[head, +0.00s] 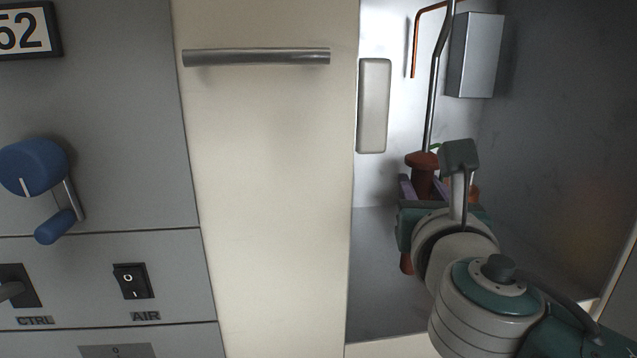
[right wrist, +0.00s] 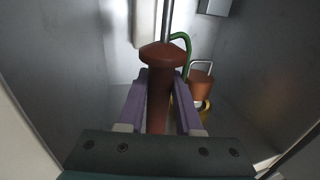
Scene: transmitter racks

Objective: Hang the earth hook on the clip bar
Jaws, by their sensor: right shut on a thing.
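My right gripper (head: 423,190) is inside the open cabinet, shut on the handle. In the right wrist view the purple fingers lie on both sides of the handle (right wrist: 159,90), which stands nearly upright. A green cable (right wrist: 181,40) runs beside the rod. I cannot identify the clip bar for certain. My left gripper is not in view.
A copper tube (head: 415,45) bends near the rod's upper part. A grey box (head: 475,55) and a pale rounded block (head: 374,105) are inside the cabinet. A brown cylinder with a metal loop (right wrist: 201,84) stands behind the handle. The cream panel with a handle bar (head: 257,57) borders the opening's left.

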